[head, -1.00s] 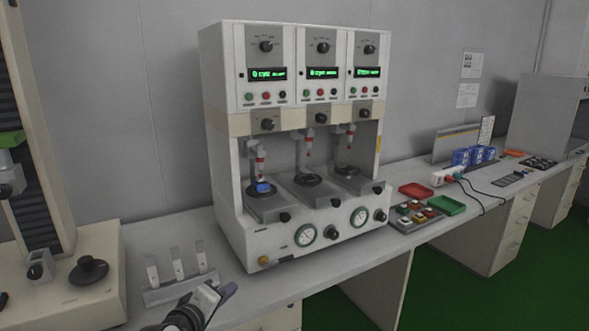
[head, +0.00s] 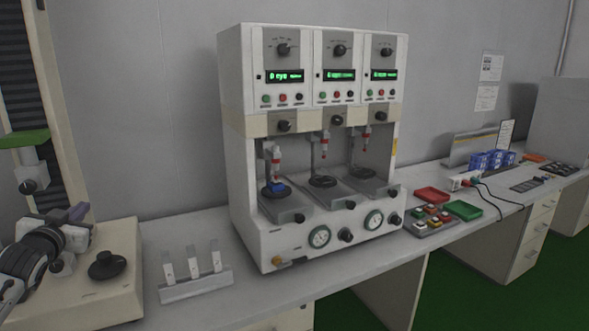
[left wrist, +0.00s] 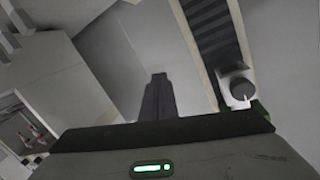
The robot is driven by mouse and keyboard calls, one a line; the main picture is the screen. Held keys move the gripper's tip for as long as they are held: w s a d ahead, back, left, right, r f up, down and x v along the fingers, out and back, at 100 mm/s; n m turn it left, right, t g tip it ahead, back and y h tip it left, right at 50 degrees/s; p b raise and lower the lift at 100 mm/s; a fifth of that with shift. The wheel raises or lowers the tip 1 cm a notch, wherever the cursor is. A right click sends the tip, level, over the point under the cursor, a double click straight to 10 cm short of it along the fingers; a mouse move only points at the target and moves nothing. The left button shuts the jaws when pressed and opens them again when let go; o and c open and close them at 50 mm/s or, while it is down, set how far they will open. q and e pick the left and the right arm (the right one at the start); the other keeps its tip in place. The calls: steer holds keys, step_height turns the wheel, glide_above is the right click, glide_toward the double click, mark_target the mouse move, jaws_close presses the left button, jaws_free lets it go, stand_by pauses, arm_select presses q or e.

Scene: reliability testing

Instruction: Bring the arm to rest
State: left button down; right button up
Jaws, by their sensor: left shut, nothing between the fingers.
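My left arm comes in from the left edge of the head view. Its gripper (head: 76,213) is at the left, in front of the beige machine and apart from the bench top. In the left wrist view the dark fingers (left wrist: 155,98) are together with nothing between them. My right gripper is in neither view.
A three-station tester (head: 318,140) stands mid-bench, a blue piece (head: 277,186) on its left station. A beige machine (head: 112,240) with a black knob is at left. A rack (head: 195,285) holds three pale strips. Red (head: 432,194) and green (head: 464,210) trays lie right.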

arm_select(q)
steer(key=s+d+f+m, duration=0.1)
steer(key=d+f, duration=0.2)
steer(key=f, duration=0.1)
steer(key=s+d+f+m+h, duration=0.1)
steer(key=d+f, duration=0.1)
steer(key=f, duration=0.2)
steer(key=s+d+f+m+g+h, duration=0.1)
steer(key=d+f+m, duration=0.1)
steer(key=f, duration=0.3)
steer(key=shift+s+d+f, duration=0.1)
steer(key=shift+d, duration=0.75)
steer(key=s+d+f+g+h, duration=0.4)
steer(key=s+d+f, duration=1.65)
steer(key=f, duration=0.25)
steer(key=s+d+f+n+g, duration=0.1)
steer(key=s+d, duration=0.3)
steer(key=s, duration=0.4)
steer(key=s+d+f+n+g+h, duration=0.1)
steer(key=s+d+f, duration=0.2)
steer(key=s, duration=0.6)
steer(key=shift+d+f+g+h, duration=0.25)
steer(key=shift+d+g+h, duration=0.05)
steer(key=shift+d, duration=0.4)
